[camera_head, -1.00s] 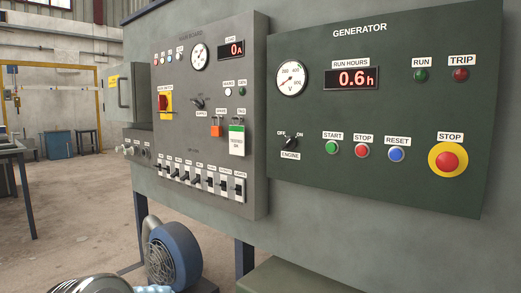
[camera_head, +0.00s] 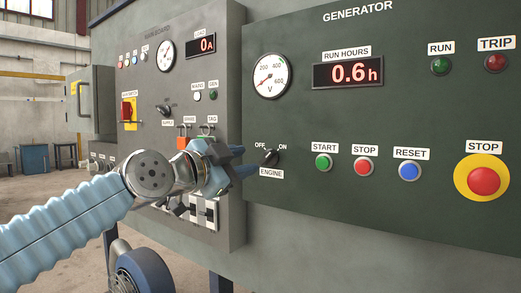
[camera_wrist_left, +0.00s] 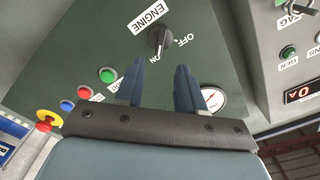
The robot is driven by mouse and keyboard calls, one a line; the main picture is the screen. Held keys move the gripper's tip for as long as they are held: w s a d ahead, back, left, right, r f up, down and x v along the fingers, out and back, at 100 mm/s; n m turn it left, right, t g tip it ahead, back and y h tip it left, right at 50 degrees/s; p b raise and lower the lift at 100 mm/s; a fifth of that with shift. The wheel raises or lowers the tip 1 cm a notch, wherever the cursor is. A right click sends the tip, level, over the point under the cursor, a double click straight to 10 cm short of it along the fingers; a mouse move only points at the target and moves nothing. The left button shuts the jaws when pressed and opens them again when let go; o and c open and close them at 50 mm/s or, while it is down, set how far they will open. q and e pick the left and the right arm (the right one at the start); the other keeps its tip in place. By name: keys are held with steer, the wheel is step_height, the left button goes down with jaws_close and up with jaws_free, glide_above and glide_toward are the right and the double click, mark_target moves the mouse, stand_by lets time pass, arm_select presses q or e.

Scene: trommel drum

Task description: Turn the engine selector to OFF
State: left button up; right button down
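The engine selector (camera_head: 270,157) is a small black knob on the green generator panel, between the OFF and ON labels and above the ENGINE label. Its handle appears to lean towards ON in the head view. My left gripper (camera_head: 248,171) is just left of the knob and in front of the panel. In the left wrist view its two blue fingers (camera_wrist_left: 160,75) are apart with nothing between them, and the knob (camera_wrist_left: 161,40) lies beyond the fingertips, apart from them. My right gripper is in neither view.
Start (camera_head: 322,162), stop (camera_head: 364,167) and reset (camera_head: 409,171) buttons sit right of the selector, with a large red emergency stop (camera_head: 483,181) farther right. The grey main board (camera_head: 150,90) stands left, with hanging tags and switches near my left arm.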

mark_target(267, 156)
arm_select(q)
steer(key=p+x, duration=0.2)
steer(key=x, duration=0.4)
steer(key=shift+w+d+r, duration=0.1)
steer(key=shift+w+d, duration=0.35)
steer(key=shift+w, duration=0.15)
jaws_close()
